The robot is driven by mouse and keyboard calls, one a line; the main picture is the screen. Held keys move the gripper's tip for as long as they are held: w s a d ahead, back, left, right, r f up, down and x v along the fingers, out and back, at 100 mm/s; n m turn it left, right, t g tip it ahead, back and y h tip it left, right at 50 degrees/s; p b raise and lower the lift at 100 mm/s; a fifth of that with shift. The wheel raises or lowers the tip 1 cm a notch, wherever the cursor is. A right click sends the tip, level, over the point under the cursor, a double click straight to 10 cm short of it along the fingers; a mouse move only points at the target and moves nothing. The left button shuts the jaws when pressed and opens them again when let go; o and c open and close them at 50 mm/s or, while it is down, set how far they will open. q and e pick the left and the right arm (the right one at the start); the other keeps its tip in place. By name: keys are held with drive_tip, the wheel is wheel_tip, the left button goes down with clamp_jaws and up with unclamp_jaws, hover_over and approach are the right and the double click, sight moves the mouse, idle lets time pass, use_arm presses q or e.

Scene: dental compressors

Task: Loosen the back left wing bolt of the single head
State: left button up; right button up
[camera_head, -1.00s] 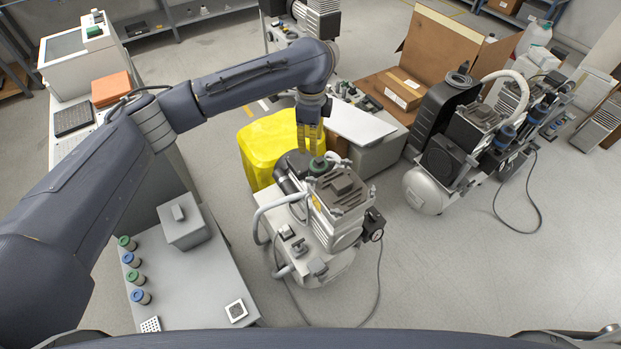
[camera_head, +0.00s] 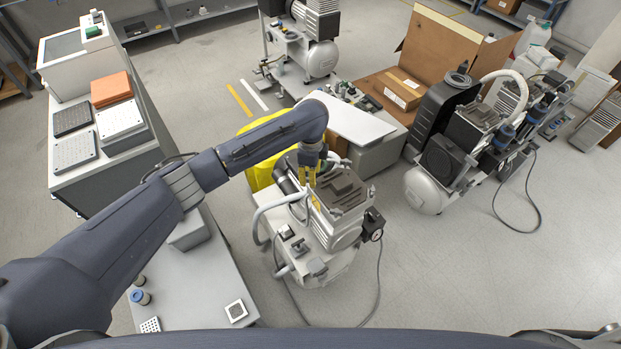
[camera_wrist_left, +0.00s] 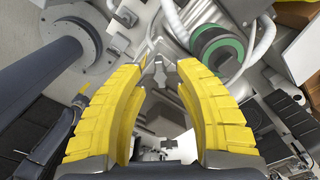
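The single-head compressor (camera_head: 335,225) stands on the floor in the middle of the head view, with its finned grey head (camera_head: 345,190) on top. My left gripper (camera_head: 308,183) points down over the head's back left side, its yellow fingers spread. In the left wrist view the fingers (camera_wrist_left: 163,70) are open and empty, with a gap between the tips. A small grey winged part (camera_wrist_left: 159,76), which looks like a wing bolt, shows between and just beyond the fingertips; I cannot tell whether they touch it. The gripper hides this spot in the head view. My right gripper is not in view.
A green-ringed round cap (camera_wrist_left: 217,50) lies close beside the right finger in the wrist view. A yellow bin (camera_head: 258,175) stands behind the compressor. A grey side table (camera_head: 195,285) is at left; another compressor (camera_head: 440,165) is at right. Bare floor lies in front right.

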use_arm(q)
drive_tip(key=shift+f, duration=1.1)
drive_tip(key=shift+o, duration=0.2)
clamp_jaws()
